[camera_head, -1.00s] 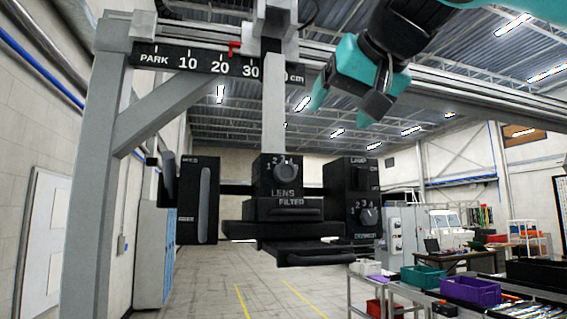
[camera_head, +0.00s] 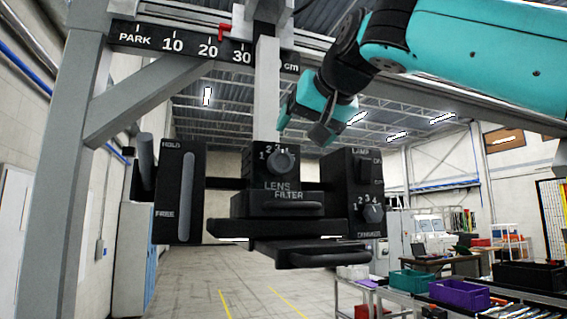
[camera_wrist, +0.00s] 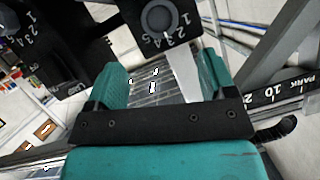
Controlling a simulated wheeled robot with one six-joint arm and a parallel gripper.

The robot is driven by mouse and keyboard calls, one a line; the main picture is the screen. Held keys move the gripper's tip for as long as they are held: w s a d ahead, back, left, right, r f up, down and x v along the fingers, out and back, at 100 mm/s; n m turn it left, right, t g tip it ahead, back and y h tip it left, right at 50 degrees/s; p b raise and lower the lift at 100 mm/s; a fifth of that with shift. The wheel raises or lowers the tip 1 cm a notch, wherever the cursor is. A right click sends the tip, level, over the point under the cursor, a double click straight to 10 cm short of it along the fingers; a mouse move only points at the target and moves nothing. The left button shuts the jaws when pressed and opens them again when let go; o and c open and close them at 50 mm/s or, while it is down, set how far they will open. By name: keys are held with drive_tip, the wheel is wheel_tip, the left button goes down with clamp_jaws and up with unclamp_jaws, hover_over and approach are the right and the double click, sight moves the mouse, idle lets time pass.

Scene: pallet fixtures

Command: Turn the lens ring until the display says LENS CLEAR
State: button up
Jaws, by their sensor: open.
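The lens ring (camera_head: 281,162) is a dark round knob with a grey face. It sits above the word LENS on a black box, with a numbered dial around it. In the wrist view the lens ring (camera_wrist: 159,17) is at the top centre, beyond the fingertips, with numbers 1 to 5 beside it. My gripper (camera_head: 312,124) is up and right of the ring in the head view, apart from it. Its two teal fingers (camera_wrist: 160,76) are spread with nothing between them. I see no display text, and the ring's exact setting is unclear.
A FILTER drawer (camera_head: 292,206) is below the ring. A HOLD/FREE slot panel (camera_head: 178,205) stands left; a panel with a LAMP switch and CHANGER knob (camera_head: 372,208) stands right. A grey post (camera_head: 266,90) rises behind the ring box to the scaled rail (camera_head: 190,46).

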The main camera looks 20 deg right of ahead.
sight(284, 157)
drive_tip(key=p+x, duration=0.2)
drive_tip(key=x, duration=0.6)
drive_tip(key=shift+r, duration=0.1)
drive_tip(key=shift+w+f+p, duration=0.3)
drive_tip(key=shift+w, duration=0.25)
drive_tip(key=shift+a, duration=0.1)
drive_tip(key=c, duration=0.9)
